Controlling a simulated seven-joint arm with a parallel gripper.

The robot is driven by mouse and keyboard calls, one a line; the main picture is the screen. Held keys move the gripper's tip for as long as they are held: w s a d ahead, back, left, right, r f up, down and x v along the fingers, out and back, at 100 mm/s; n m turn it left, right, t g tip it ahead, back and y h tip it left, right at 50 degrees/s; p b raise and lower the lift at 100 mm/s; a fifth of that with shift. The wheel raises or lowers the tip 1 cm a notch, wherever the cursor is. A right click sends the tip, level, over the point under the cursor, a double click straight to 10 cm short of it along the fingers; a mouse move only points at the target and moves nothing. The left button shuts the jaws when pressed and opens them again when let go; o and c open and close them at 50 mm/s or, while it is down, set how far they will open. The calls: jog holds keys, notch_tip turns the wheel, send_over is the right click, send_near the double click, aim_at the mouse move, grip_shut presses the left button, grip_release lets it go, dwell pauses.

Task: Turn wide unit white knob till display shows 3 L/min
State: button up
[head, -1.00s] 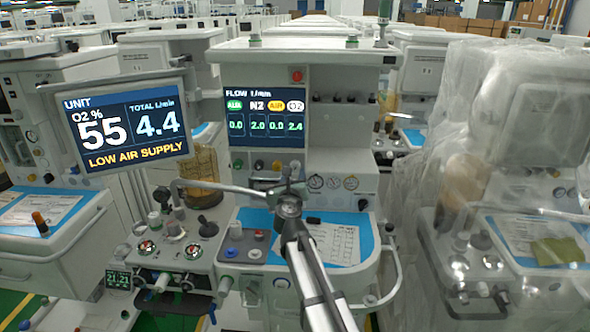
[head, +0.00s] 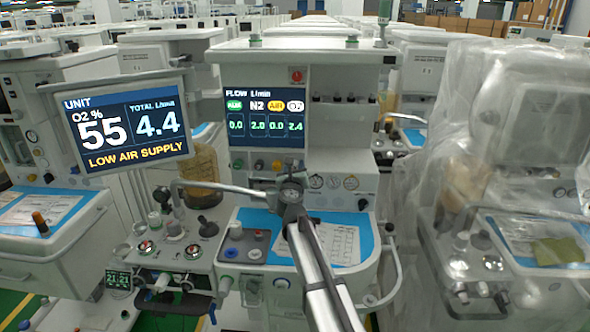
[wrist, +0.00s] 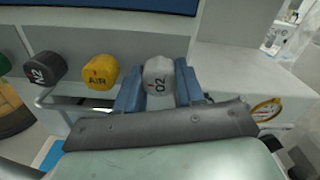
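The white O2 knob (wrist: 158,82) sits between the two blue fingers of my gripper (wrist: 160,92) in the wrist view. Both fingers appear to press on its sides. A yellow AIR knob (wrist: 100,72) and a black N2 knob (wrist: 45,68) stand to its left, apart from the fingers. In the head view my gripper (head: 290,184) is at the panel under the flow display (head: 264,118), and my arm hides the O2 knob. The display reads 2.0 under N2, 0.0 under AIR and 2.4 under O2.
The left screen (head: 126,122) reads O2 55 %, total 4.4 L/min and LOW AIR SUPPLY. A bent metal bar runs in front of the knobs. Below lies a worktop with a paper sheet (head: 338,243) on blue. A plastic-wrapped cart (head: 510,180) stands close on the right.

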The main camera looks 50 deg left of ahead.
jog(key=shift+c, duration=1.3)
jog(key=shift+n, duration=3.2)
jog(key=o, duration=0.8)
jog(key=shift+s+d, duration=0.1)
jog(key=shift+d, duration=0.05)
